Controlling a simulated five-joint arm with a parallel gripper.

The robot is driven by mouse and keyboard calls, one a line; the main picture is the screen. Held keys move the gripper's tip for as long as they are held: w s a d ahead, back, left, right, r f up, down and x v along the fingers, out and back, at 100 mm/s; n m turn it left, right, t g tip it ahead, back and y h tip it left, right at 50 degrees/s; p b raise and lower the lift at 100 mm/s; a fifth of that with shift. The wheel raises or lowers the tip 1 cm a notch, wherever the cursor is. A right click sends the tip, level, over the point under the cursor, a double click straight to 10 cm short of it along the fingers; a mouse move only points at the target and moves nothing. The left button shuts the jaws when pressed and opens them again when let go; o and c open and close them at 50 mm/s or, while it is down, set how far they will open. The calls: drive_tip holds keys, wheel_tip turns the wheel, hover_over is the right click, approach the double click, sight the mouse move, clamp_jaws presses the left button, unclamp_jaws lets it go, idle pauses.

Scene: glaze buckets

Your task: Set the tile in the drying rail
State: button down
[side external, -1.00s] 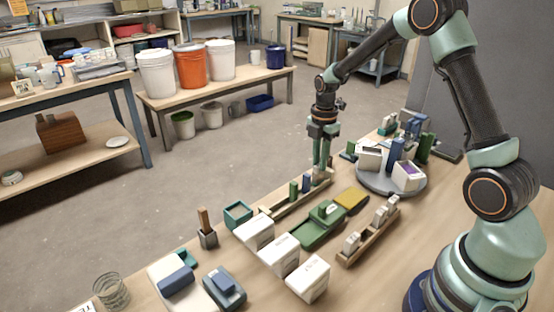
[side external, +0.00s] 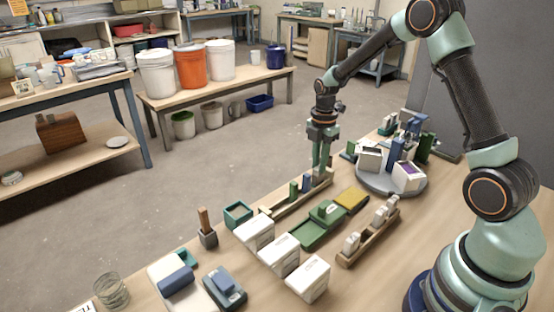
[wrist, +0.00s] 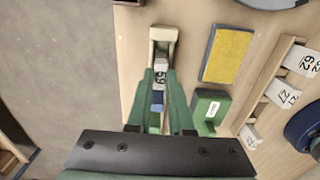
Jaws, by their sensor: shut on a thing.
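The pale tile marked 59 (wrist: 160,77) is between my fingertips in the wrist view; in the side view my fingers mostly hide it. My gripper (side external: 321,174) is shut on it, fingers pointing down, at the far end of the long, narrow wooden drying rail (side external: 281,208). The rail's pale end also shows in the wrist view (wrist: 163,34). A blue tile (side external: 306,183) and a green tile (side external: 293,190) stand in the rail on the near side of my gripper. I cannot tell whether the held tile touches the rail's floor.
A wooden rack (side external: 350,258) with several pale numbered tiles stands to the right. A yellow-topped block (side external: 351,199) and a green block (side external: 322,218) lie between. A round grey stand (side external: 385,187) bears boxes behind. White boxes (side external: 308,278) stand in front.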

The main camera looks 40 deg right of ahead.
drive_tip(key=shift+f, duration=0.2)
drive_tip(key=c, duration=0.7)
unclamp_jaws()
drive_tip(key=shift+c, duration=0.2)
drive_tip(key=shift+r, duration=3.45)
drive_tip(key=shift+r, duration=0.1)
